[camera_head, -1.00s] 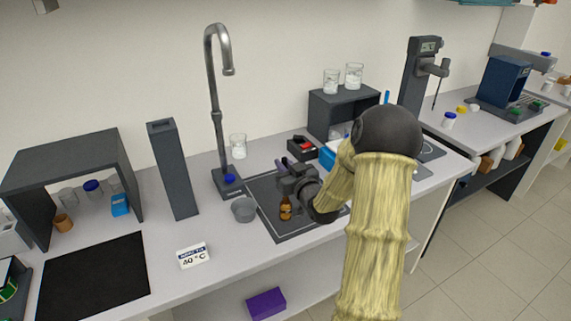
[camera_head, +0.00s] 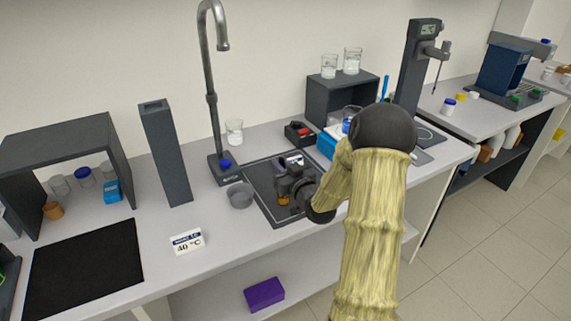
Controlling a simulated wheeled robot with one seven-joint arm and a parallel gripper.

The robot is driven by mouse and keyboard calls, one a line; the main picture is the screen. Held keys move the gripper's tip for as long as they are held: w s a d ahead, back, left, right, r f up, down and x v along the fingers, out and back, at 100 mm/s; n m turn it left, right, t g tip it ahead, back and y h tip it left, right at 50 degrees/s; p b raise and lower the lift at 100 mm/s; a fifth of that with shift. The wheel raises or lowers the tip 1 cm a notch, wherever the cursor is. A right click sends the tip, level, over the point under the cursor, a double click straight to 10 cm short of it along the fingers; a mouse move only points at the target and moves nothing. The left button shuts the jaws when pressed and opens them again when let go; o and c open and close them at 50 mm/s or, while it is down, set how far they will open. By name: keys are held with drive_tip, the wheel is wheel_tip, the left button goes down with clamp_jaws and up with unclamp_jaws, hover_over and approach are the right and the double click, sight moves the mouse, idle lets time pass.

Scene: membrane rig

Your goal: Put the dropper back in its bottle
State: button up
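A small amber bottle (camera_head: 284,200) stands on the dark tray (camera_head: 262,198) set in the bench. Only its lower part shows, because my gripper (camera_head: 284,185) is right over it and covers its neck and top. The gripper is dark grey and reaches in from the right. From here I cannot tell whether its fingers are open or shut, or whether they touch the bottle. I cannot make out the dropper; it may be hidden by the gripper.
A grey cup (camera_head: 241,196) stands just left of the tray, with the tall tap (camera_head: 212,110) behind it. A black and red box (camera_head: 299,133) and a dark shelf (camera_head: 338,98) are behind.

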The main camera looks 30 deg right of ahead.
drive_tip(key=shift+s+d+f+b, duration=0.1)
drive_tip(key=shift+d+f+b, duration=0.05)
drive_tip(key=shift+f+b, duration=0.65)
drive_tip(key=shift+s+d+f+b, duration=0.1)
drive_tip(key=shift+f+b, duration=0.5)
drive_tip(key=shift+f, duration=0.35)
drive_tip(key=shift+w+f, duration=0.15)
drive_tip(key=shift+f, duration=0.05)
drive_tip(key=shift+d, duration=0.1)
drive_tip(key=shift+o, duration=0.6)
drive_tip(key=shift+b, duration=0.3)
drive_tip(key=o, duration=0.5)
drive_tip(key=shift+a, duration=0.2)
